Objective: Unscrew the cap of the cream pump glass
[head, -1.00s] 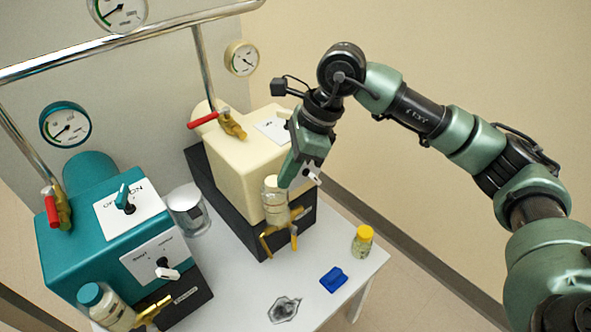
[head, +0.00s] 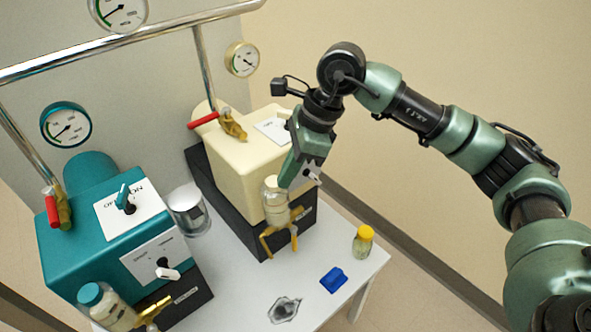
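The cream pump (head: 250,160) stands on the white table against a dark base. Its glass (head: 276,212) hangs at the front, above a brass fork-shaped holder (head: 278,240). A pale cap (head: 272,185) shows at the top of the glass. My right gripper (head: 290,183) points down from the upper right, right beside the cap. Its body hides part of the pump's front, and I cannot see whether the fingers touch the cap or are closed. My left gripper is not in view.
A teal pump (head: 85,235) with its own teal-capped glass (head: 91,294) stands at left. A clear jar (head: 187,213) stands between the pumps.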

